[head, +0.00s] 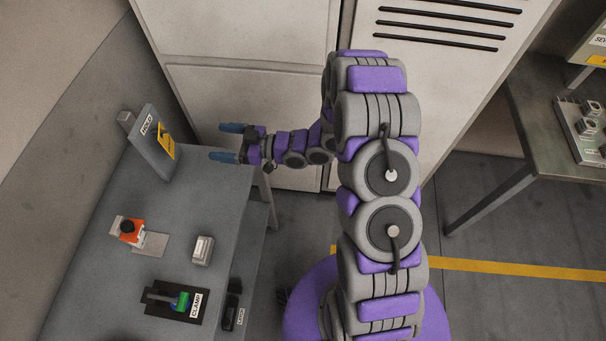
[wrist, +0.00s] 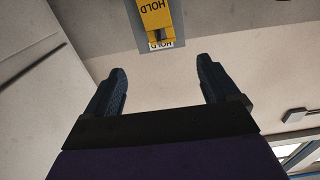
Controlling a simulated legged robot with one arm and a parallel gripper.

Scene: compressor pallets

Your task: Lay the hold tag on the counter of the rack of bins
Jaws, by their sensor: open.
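The yellow hold tag (head: 167,142) hangs on the front of a grey upright board (head: 150,155) labelled HOLD, at the back of the grey table on the left. In the wrist view the hold tag (wrist: 156,17) shows at the top centre, upside down, beyond the fingertips. My gripper (head: 226,142) is open and empty, with its blue fingers pointing left toward the board, apart from the tag. In the wrist view my gripper (wrist: 162,82) has its two fingers spread wide with nothing between them. I cannot make out a rack of bins in either view.
The grey table (head: 205,165) bears an orange item (head: 130,229), a pale block (head: 203,250) and a green clamp (head: 182,300) on a dark plate. Large pale cabinets (head: 255,100) stand behind my arm. Another table (head: 545,130) with parts stands at the right.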

